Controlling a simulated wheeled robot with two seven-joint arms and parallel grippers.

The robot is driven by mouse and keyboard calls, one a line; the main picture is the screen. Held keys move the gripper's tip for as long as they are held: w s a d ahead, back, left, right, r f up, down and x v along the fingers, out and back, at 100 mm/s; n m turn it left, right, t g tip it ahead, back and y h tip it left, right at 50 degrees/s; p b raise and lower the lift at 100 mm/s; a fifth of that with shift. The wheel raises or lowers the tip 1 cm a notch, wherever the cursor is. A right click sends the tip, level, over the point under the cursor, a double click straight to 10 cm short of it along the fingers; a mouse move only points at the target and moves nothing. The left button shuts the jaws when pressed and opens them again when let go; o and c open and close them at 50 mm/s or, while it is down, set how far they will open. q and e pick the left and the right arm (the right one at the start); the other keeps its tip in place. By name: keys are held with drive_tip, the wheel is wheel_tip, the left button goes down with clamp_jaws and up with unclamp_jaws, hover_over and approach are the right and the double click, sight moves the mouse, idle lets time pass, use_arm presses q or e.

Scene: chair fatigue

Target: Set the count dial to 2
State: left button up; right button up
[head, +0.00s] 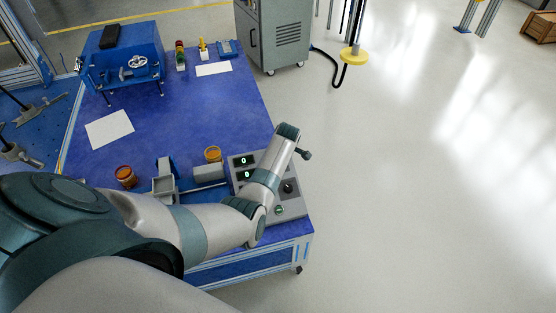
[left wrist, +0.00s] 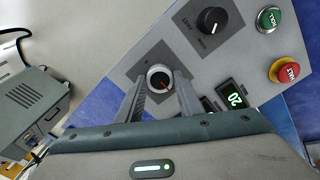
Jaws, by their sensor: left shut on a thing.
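The grey control panel (head: 293,209) sits at the near right corner of the blue table, partly covered by my left arm. My arm hides the gripper and this dial in the head view. A black knob (left wrist: 212,20) is beside the dial on the panel, and it also shows in the head view (head: 288,188). My right gripper is not in view.
A green button (left wrist: 269,19), a red button (left wrist: 284,70) and lit displays (left wrist: 232,95) are on the panel. A grey clamp-like fixture (head: 165,180) and amber jars (head: 125,176) stand left of it. Open floor lies right of the table.

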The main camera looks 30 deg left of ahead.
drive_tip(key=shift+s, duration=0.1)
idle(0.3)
use_arm(q)
drive_tip(key=o, duration=1.1)
drive_tip(key=shift+c, duration=0.2)
drive_tip(key=shift+r, duration=0.1)
drive_tip(key=shift+s+d+r, duration=0.1)
drive_tip(key=shift+d+r, duration=0.05)
drive_tip(key=shift+r, duration=0.25)
drive_tip(key=v, duration=1.6)
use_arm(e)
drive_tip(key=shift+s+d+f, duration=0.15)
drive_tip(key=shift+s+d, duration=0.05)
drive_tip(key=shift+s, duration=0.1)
use_arm(q)
drive_tip(key=shift+s+d+r, duration=0.1)
drive_tip(key=shift+r, duration=0.05)
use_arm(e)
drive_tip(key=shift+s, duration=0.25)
